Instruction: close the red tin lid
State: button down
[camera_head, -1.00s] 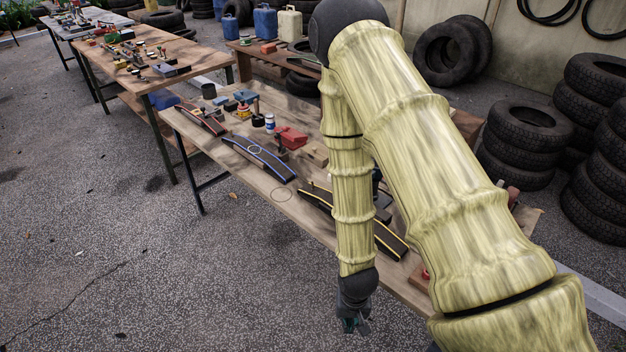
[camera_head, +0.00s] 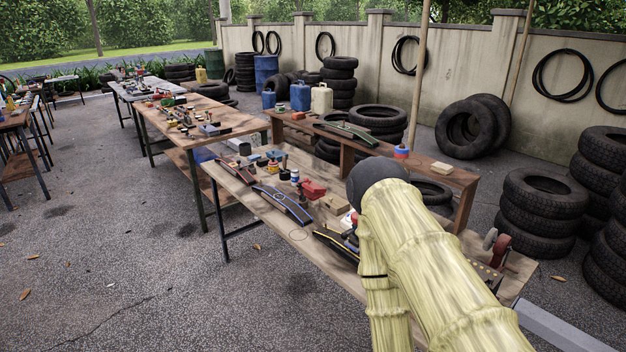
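A red block-like object (camera_head: 313,189) sits on the near wooden workbench (camera_head: 268,215), left of my arm. A small round tin (camera_head: 401,152), red with a blue band, stands on the low brown bench (camera_head: 462,180) behind. I cannot tell which of these is the red tin, or whether a lid is open. My arm crosses the right part of the bench and hides some of its top.
Dark curved pieces, one with blue edging (camera_head: 283,204), lie on the near bench. A green curved piece (camera_head: 347,133) lies on the low bench. Stacked tyres (camera_head: 541,215) stand at right. The asphalt at left (camera_head: 110,260) is open.

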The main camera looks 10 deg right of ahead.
aim_at(313, 186)
jog(key=u, duration=0.65)
jog(key=i, duration=0.85)
jog(key=u, duration=0.4)
jog(key=i, duration=1)
jog(key=z, duration=0.95)
jog(key=i, duration=0.55)
jog(key=z, duration=0.55)
